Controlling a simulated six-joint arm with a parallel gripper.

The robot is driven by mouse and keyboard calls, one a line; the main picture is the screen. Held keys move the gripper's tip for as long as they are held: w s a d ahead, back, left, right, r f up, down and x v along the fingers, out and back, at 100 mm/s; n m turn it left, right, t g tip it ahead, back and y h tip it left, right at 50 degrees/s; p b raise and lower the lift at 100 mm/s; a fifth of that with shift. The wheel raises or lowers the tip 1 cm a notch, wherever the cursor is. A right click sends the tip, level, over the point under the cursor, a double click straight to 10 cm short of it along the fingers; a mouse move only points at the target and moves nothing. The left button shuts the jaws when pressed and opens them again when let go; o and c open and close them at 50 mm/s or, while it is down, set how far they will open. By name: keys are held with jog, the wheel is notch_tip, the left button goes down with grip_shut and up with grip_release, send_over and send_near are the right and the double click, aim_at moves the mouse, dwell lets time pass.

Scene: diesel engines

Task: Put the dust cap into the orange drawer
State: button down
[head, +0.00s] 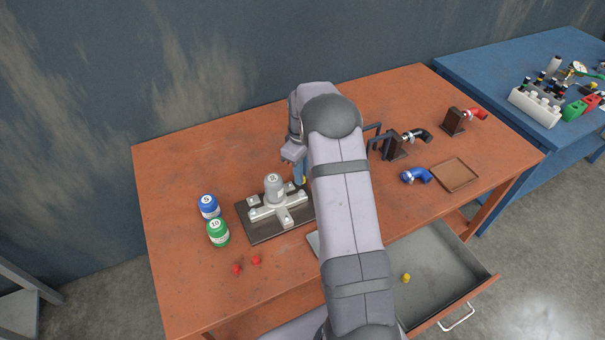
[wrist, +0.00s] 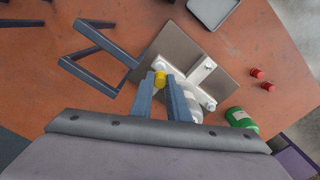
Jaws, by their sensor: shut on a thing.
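A small yellow dust cap (wrist: 159,76) is between my fingertips in the wrist view, at the end of the metal fitting (wrist: 186,84). I cannot tell whether it still touches the fitting. My gripper (wrist: 160,84) is shut on it, pointing down; in the head view my gripper (head: 299,183) is just right of the fitting. The orange drawer (head: 440,252) is pulled open at the table's front right, with a grey inside. Another yellow cap (head: 405,277) lies in it. My arm hides the drawer's left part. Two red caps (head: 246,264) lie on the table.
The fitting sits on a dark plate (head: 252,234) with a grey canister (head: 274,186). Dark frames (head: 380,143), hose pieces (head: 416,175) and a brown tray (head: 455,175) are right. The table's back left is clear.

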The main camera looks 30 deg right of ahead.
aim_at(428, 266)
jog(key=shift+s, duration=0.1)
